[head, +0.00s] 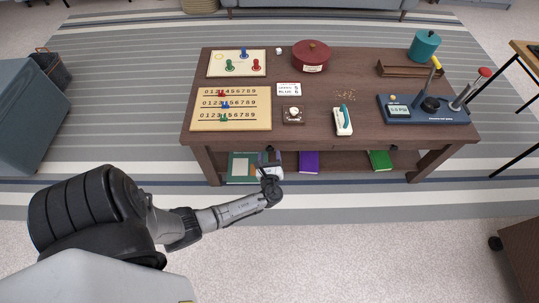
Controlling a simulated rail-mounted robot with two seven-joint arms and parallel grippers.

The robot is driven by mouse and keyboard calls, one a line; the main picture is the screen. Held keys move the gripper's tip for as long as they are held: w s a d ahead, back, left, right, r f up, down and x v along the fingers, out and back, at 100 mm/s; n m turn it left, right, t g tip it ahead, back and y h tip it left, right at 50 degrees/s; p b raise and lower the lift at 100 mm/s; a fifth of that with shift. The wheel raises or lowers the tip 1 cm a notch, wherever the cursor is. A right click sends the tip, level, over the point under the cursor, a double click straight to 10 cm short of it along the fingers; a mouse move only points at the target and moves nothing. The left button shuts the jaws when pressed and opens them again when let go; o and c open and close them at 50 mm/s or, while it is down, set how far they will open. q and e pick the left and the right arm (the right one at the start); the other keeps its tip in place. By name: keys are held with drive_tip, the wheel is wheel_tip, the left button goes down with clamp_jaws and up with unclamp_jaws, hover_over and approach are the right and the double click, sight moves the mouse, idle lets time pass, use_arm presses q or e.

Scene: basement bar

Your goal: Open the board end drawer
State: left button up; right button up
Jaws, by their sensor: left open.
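A low dark wood table (330,62) stands ahead of me on the striped rug. At its left end lie a board with coloured pegs (220,57) and a counting board with number rows (262,121). I cannot make out a separate drawer front or handle; the table's front edge below the counting board is narrow and dark. My left gripper (269,172) is open at the front of the table, below its top edge and in front of the lower shelf's left part. I cannot tell whether it touches anything. My right gripper is out of view.
On the lower shelf lie a teal book (241,168), a purple book (308,162) and a green book (380,160). The tabletop holds a red round tin (311,55), a teal pot (425,46) and a blue lever device (458,112). The carpet in front is clear.

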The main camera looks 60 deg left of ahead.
use_arm(q)
drive_tip(key=shift+x, duration=0.9)
clamp_jaws()
